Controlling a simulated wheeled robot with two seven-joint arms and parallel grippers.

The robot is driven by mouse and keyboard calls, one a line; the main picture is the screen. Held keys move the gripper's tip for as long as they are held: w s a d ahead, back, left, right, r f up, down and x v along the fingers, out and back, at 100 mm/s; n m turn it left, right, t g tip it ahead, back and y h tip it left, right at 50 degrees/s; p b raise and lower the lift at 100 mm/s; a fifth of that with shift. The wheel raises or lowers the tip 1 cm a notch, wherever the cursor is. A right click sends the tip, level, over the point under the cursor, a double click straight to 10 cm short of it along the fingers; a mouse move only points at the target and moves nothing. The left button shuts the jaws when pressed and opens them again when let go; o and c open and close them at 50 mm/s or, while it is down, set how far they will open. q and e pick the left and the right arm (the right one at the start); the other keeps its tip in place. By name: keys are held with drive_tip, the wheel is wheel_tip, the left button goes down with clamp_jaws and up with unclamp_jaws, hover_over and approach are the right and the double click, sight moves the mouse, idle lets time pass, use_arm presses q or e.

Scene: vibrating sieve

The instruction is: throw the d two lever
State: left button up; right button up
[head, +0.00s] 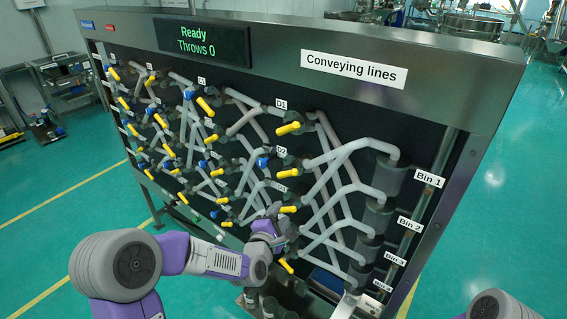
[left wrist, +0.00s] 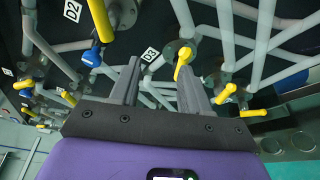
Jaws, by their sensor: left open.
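The D2 label (head: 282,150) is on the right side of the panel, with the yellow D2 lever (head: 281,172) just below it and a blue piece to its left. In the left wrist view, a yellow handle (left wrist: 101,20) stands beside the D2 label, at upper left. My left gripper (head: 279,224) is below the D2 lever, close to the D3 lever (head: 288,209). In the left wrist view my left gripper (left wrist: 158,75) is open and empty, its fingers apart. The D3 lever (left wrist: 183,62) shows by the right fingertip; contact cannot be told. My right gripper is not in view.
Grey pipes (head: 330,160) and several other yellow levers crowd the panel around the gripper. The D1 lever (head: 289,128) is above D2. A display (head: 203,41) reads "Ready, Throws 0". Bins line the right side. Green floor (head: 490,190) is open at right.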

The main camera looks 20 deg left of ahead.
sight(284, 176)
use_arm(q)
wheel_tip(284, 176, up, 8)
drive_tip(key=w+a+n+t+p, duration=0.1)
drive_tip(key=n+t, duration=0.1)
drive_tip(key=n, duration=0.1)
drive_tip(key=w, duration=0.2)
drive_tip(key=w+p, duration=0.1)
drive_tip(key=w, duration=0.2)
drive_tip(key=shift+w+f, duration=0.25)
drive_tip(key=shift+w, duration=0.1)
drive_tip(key=shift+w+p, duration=0.35)
drive_tip(key=shift+w, duration=0.4)
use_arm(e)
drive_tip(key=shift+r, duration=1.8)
use_arm(q)
drive_tip(key=shift+c, duration=0.3)
